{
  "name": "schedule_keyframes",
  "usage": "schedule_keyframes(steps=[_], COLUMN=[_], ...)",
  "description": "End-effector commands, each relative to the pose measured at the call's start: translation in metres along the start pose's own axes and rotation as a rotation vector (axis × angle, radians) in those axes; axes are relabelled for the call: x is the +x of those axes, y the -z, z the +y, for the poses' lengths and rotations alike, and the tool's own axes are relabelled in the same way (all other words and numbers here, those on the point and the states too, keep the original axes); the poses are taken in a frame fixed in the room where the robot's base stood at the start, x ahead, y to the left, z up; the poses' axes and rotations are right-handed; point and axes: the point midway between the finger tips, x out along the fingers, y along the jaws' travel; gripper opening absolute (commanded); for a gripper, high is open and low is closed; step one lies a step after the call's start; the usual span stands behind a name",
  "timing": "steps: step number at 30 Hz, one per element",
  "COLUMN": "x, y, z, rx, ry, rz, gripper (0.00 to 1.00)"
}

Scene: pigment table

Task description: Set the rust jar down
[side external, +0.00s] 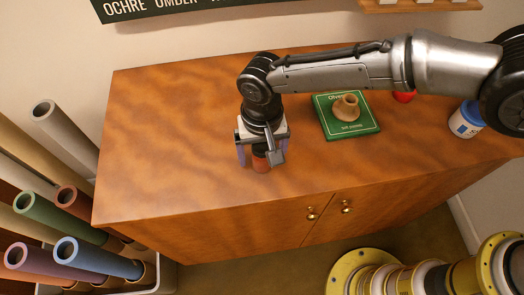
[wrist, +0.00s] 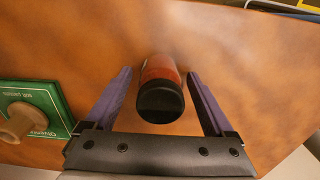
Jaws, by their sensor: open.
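The rust jar (side external: 261,163) stands on the wooden cabinet top, left of centre and towards its front edge. It has a reddish-orange body and a black lid in the wrist view (wrist: 161,97). My gripper (side external: 258,156) is above and around it, pointing down. In the wrist view its two purple fingers (wrist: 160,92) are spread on either side of the jar, with a gap on both sides. The side external view partly hides the jar behind the gripper.
A green card (side external: 345,128) with a tan flared object (side external: 346,107) on it lies right of the gripper. A red object (side external: 404,96) and a blue-and-white jar (side external: 467,120) are farther right. Coloured rolls (side external: 60,215) stand left of the cabinet. The cabinet top (side external: 160,130) is clear at left.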

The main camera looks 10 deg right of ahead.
Motion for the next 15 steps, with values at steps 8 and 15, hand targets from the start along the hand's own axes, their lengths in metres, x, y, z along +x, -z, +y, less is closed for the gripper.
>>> schedule_keyframes(steps=[8, 15], x=[-0.043, -0.091], y=[0.001, 0.001], z=[-0.001, -0.001], rx=[0.000, 0.000], ry=[0.005, 0.004], rz=[0.004, 0.003], gripper=[0.88, 0.88])
